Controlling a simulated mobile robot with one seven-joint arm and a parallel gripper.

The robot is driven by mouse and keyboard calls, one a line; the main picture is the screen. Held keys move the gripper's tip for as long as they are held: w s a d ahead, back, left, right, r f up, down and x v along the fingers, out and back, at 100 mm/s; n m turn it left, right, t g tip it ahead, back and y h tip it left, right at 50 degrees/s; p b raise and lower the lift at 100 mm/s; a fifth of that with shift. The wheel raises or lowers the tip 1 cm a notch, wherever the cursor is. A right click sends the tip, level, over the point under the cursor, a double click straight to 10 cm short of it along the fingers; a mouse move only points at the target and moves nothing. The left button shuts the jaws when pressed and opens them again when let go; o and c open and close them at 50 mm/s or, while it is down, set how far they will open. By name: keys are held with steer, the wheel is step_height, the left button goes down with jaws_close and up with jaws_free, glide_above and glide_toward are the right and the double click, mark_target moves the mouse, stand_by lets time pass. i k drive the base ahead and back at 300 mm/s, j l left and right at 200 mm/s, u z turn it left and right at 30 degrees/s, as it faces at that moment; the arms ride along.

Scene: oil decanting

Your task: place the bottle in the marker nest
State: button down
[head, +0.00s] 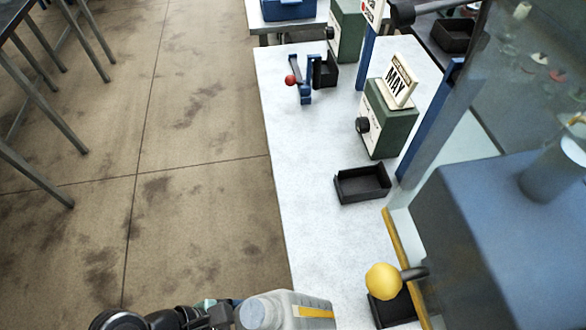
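The bottle (286,311) is grey with a yellow stripe, at the bottom edge of the head view, its lower part cut off. It overlaps the bench's left edge in the picture. My gripper (226,312) is at the bottle's left side and appears shut on it; the fingertips are mostly hidden. A green box device with a "MAY" sign (399,83) and a black knob stands on the bench. A black open tray (345,197) lies in front of it; I cannot tell for sure whether this is the marker nest.
The pale bench (310,140) is clear along its left side. A yellow ball-handled lever (383,281) stands by a large blue-grey machine (500,240) at the right. A blue fixture with a red knob (303,85) is farther back.

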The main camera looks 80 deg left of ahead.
mark_target(360, 186)
steer(key=j+z, duration=0.15)
steer(key=j, duration=0.3)
steer(key=k+j+z, duration=0.2)
steer(key=j, duration=0.25)
steer(key=k+j+z, duration=0.15)
steer(key=j, duration=0.3)
steer(key=i+j, duration=0.05)
